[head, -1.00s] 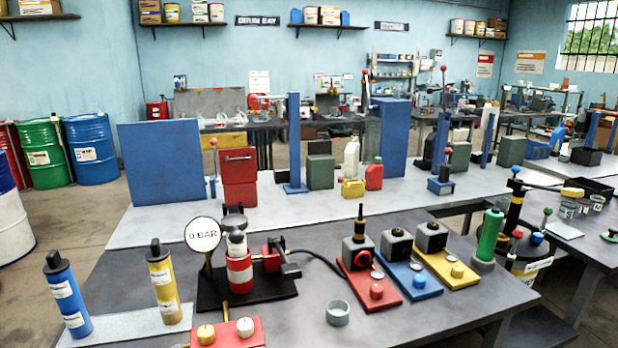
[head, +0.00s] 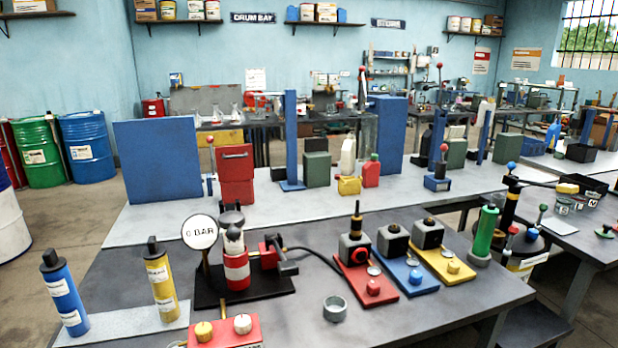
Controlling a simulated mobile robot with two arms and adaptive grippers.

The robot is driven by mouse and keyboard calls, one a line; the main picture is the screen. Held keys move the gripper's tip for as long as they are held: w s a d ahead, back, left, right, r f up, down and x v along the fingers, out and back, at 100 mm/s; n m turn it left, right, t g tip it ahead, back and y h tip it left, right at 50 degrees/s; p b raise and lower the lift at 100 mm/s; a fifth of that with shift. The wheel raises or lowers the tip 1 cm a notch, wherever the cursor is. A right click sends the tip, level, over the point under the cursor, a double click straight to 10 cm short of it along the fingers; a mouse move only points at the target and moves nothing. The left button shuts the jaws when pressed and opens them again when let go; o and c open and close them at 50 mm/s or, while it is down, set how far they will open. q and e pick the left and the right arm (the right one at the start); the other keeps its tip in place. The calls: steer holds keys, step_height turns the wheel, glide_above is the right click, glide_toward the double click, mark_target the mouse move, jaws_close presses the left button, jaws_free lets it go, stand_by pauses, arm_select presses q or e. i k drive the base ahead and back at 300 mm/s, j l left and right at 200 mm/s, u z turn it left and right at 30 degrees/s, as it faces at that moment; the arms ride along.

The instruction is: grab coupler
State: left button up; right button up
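No part is labelled as a coupler, and I cannot tell for certain which part it is. A black fitting with brass-coloured bands (head: 356,222) stands upright on a grey block on the red base plate (head: 383,286). A dark hose (head: 318,252) runs from near that plate to a red and black fitting (head: 277,254). This fitting is beside the red-and-white cylinder (head: 236,268) on a black plate, next to the round gauge (head: 199,232) reading 0 BAR. Neither of my grippers is in view.
Blue (head: 411,280) and yellow (head: 454,264) base plates carry similar grey blocks. A small grey cup (head: 335,309) stands in front. Blue (head: 63,292) and yellow (head: 160,279) cylinders stand at left. A green cylinder (head: 486,232) is at right. The front bench has bare areas around the cup.

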mark_target(357, 219)
steer(key=i+l+u, duration=0.1)
steer(key=l, duration=0.25)
steer(key=i+l, duration=0.2)
steer(key=l, duration=0.15)
steer(key=i+l+u, duration=0.15)
steer(key=l, duration=0.15)
steer(key=i+l, duration=0.1)
steer(key=l, duration=0.3)
steer(key=i+l+u, duration=0.15)
steer(key=l, duration=0.2)
